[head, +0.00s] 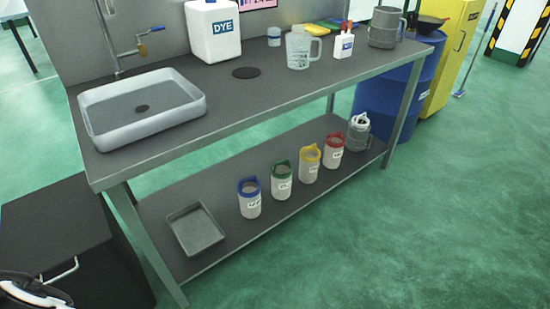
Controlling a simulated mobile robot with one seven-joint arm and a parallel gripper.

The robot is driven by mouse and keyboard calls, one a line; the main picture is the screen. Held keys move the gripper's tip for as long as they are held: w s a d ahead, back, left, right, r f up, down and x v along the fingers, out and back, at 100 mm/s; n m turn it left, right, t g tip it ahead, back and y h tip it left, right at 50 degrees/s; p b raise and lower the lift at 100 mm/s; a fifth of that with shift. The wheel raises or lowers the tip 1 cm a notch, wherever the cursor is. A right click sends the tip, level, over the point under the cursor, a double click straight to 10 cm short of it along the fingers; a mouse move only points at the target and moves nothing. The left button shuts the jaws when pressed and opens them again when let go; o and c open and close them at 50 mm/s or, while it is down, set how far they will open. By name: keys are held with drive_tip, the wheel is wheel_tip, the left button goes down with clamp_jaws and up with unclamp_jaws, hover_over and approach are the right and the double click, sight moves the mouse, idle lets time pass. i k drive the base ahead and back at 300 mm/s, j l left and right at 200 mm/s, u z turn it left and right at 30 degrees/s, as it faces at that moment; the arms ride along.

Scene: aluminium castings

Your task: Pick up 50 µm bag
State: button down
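Four-coloured filter bags stand upright in a row on the lower shelf of the bench in the head view. From left to right they are a white bag with a blue collar (249,199), one with a green collar (281,182), one with a yellow collar (309,165) and one with a red collar (333,151). Each has a small front label, too small to read, so I cannot tell which is the 50 µm bag. My gripper is not in view.
A blue drum (385,92) stands right; the front floor is clear.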

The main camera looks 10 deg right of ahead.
sight(311, 156)
drive_tip(key=z, duration=0.55)
drive_tip(key=i+l+u, duration=0.15)
drive_tip(key=l, duration=0.25)
drive_tip(key=i+l+u, duration=0.15)
drive_tip(key=l, duration=0.3)
drive_tip(key=i+l+u, duration=0.1)
drive_tip(key=i+l, duration=0.15)
drive_tip(key=l, duration=0.2)
drive_tip(key=i+l+u, duration=0.15)
drive_tip(key=l, duration=0.35)
drive_tip(key=i+l+u, duration=0.15)
drive_tip(key=l, duration=0.3)
drive_tip(key=l+u, duration=0.15)
drive_tip(key=l, duration=0.35)
drive_tip(key=i, duration=1.5)
